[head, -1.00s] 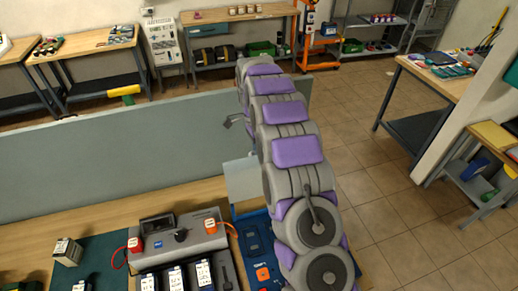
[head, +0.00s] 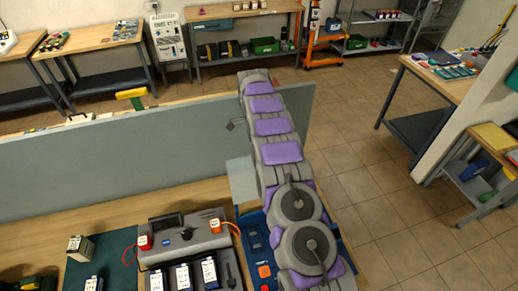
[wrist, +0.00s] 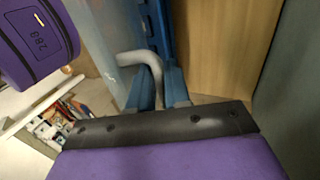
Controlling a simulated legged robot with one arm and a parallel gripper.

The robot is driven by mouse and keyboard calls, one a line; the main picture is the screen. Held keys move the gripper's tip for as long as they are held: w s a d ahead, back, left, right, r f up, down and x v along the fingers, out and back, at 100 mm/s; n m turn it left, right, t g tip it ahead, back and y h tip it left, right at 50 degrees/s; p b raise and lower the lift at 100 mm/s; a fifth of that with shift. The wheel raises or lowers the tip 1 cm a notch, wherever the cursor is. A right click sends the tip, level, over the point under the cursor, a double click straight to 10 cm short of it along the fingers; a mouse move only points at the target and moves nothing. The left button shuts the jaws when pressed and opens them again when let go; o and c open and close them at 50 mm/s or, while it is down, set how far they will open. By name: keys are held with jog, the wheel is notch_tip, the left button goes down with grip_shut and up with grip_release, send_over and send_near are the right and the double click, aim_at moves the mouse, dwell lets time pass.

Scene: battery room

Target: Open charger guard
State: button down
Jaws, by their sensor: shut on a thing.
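The charger guard is a pale see-through panel (head: 242,181) standing up at the back of the blue charger (head: 256,243), left of my arm. In the wrist view the guard's pale pane (wrist: 112,35) is at upper left, beside the blue charger body (wrist: 160,22). A bent grey handle (wrist: 140,58) reaches down between the fingers of my gripper (wrist: 159,86), which is shut on it. The fingertips' exact contact is partly hidden by the handle. In the head view my arm hides most of the gripper and part of the charger.
A grey-green partition (head: 120,165) runs behind the bench. A grey battery unit (head: 185,240) with red and orange plugs stands left of the charger. A small battery (head: 78,248) sits farther left on a dark mat. Tiled floor (head: 385,190) is open at right.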

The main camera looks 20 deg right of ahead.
jog(key=shift+w+r+p, duration=0.1)
jog(key=shift+w+p, duration=0.1)
jog(key=shift+p, duration=0.1)
dwell(0.4)
jog(key=c, duration=1.2)
grip_release()
jog(key=shift+o, duration=0.2)
jog(key=shift+s, duration=0.1)
notch_tip(320, 180, up, 4)
jog(key=p, duration=0.4)
jog(key=shift+s+f, duration=0.15)
jog(key=shift+f, duration=0.25)
jog(key=s+r+b, duration=0.1)
jog(key=s+b, duration=0.2)
jog(key=s, duration=1.2)
jog(key=shift+s+a+r, duration=0.2)
jog(key=shift+s+a, duration=0.05)
jog(key=shift+a, duration=0.15)
